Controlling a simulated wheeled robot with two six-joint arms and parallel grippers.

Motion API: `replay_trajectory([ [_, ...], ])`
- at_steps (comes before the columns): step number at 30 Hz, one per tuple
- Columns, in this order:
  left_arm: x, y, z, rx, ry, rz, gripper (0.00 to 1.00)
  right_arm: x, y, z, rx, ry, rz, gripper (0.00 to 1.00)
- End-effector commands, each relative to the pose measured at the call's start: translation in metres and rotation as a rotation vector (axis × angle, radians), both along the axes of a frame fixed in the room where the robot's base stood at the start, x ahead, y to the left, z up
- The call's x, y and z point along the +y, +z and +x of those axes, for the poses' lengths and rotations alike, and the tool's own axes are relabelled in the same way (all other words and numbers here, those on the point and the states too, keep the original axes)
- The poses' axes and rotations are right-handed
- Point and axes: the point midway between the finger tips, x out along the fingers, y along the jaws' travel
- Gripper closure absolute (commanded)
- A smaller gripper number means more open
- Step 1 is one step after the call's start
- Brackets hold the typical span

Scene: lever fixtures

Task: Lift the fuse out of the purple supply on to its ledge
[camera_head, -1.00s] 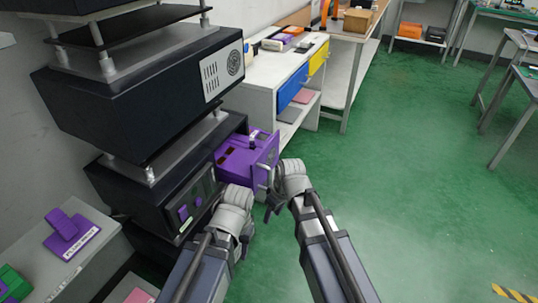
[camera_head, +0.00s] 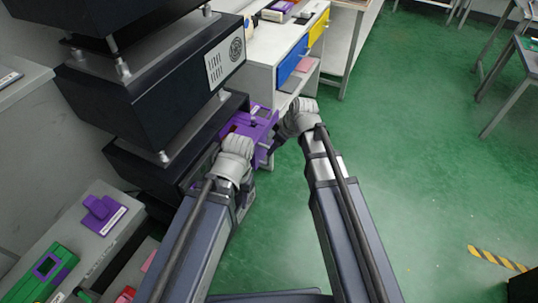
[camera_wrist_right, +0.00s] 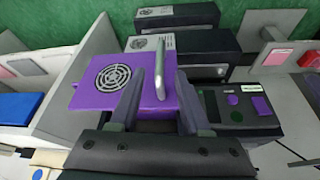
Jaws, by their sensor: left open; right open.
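The purple supply (camera_head: 264,118) sticks out of the dark rack in the head view. In the right wrist view the supply (camera_wrist_right: 110,88) shows a round vent grille and an upright metal handle (camera_wrist_right: 159,68). My right gripper (camera_head: 283,132) is beside the front of the supply. In the right wrist view its open fingers (camera_wrist_right: 158,103) stand either side of the handle's line, with nothing seen gripped. My left gripper (camera_head: 243,190) is open, in front of the rack and just left of the supply. The fuse and the ledge cannot be made out clearly; my left wrist covers part of the supply.
The dark rack (camera_head: 150,95) rises at the left. A grey bench (camera_head: 62,232) at lower left holds a purple piece (camera_head: 103,212) and a green device (camera_head: 45,265). A white cabinet (camera_head: 262,68) with blue and yellow drawers stands behind.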

Motion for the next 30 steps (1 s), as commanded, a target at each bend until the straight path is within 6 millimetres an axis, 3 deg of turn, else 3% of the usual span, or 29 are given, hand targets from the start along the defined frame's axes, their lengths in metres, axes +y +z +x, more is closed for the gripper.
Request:
replay_trajectory([
  [18, 0.0, -0.067, 0.0, 0.0, 0.0, 0.0, 0.53, 0.02, -0.067, 0.018, 0.0, 0.0, 0.0, 0.53],
  [29, 0.0, -0.068, 0.0, 0.0, 0.0, 0.0, 0.53, 0.021, -0.068, 0.019, 0.0, -0.001, 0.0, 0.53],
  [30, 0.0, -0.068, 0.0, 0.0, 0.0, 0.0, 0.53, 0.021, -0.068, 0.019, 0.0, -0.001, 0.0, 0.57],
])
